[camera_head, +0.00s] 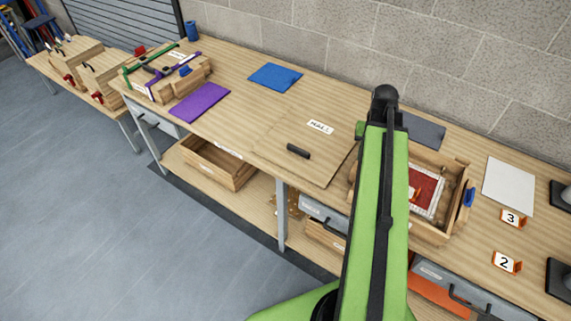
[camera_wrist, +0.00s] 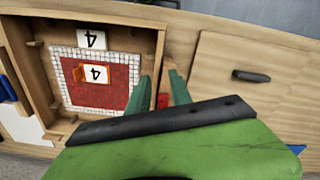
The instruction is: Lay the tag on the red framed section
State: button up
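The red section also shows in the head view (camera_head: 425,184), partly hidden by my green arm. In the head view my arm hides the gripper.
The wooden tray (camera_head: 430,234) has raised walls and a blue clamp (camera_head: 468,196). Tags marked 3 (camera_head: 513,218) and 2 (camera_head: 507,262) stand to its right, near a white sheet (camera_head: 508,185). A wooden board with a dark handle (camera_head: 298,151) lies left of it.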

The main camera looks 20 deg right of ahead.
jog(key=w+a+n, duration=0.3)
jog(key=a, duration=1.4)
jog(key=w+a+n, duration=0.4)
jog(key=a, duration=1.3)
notch_tip(320, 180, down, 12)
jog(key=b, duration=1.1)
jog(key=shift+d+r+b, duration=0.2)
jog(key=shift+d+b, duration=0.1)
jog(key=shift+s, duration=0.1)
